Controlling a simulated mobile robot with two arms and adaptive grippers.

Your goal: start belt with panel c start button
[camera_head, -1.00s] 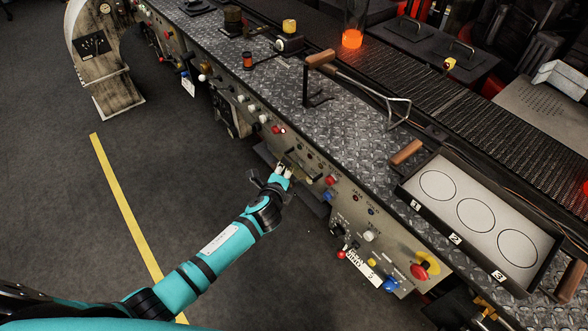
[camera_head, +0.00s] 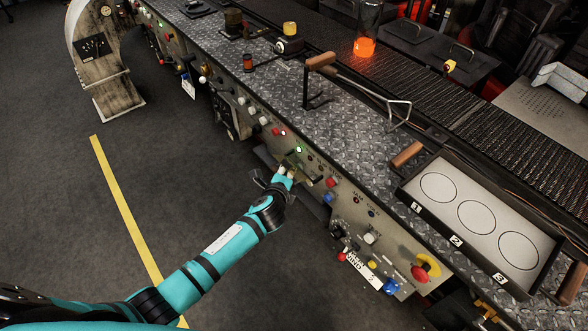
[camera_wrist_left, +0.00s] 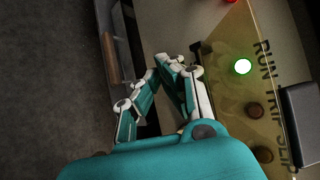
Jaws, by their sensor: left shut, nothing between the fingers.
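My left gripper (camera_head: 284,172) reaches the front of the control panel (camera_head: 345,205) beside a yellowish label plate. It is shut and empty, and its fingertips also show in the left wrist view (camera_wrist_left: 168,62). A green lamp (camera_head: 299,150) is lit just above the gripper. In the left wrist view the lit green lamp (camera_wrist_left: 243,66) sits by the word RUN, with dark lamps by TRIP and SLIP. Any button at the fingertips is hidden, so I cannot tell whether they touch one. The belt (camera_head: 430,95) runs behind the bench and carries a glowing orange piece (camera_head: 364,47).
Red and white buttons (camera_head: 370,237) and a red knob on a yellow disc (camera_head: 427,267) stick out to the right. A wooden-handled tool (camera_head: 321,60) and a tray with three circles (camera_head: 418,206) lie on the bench.

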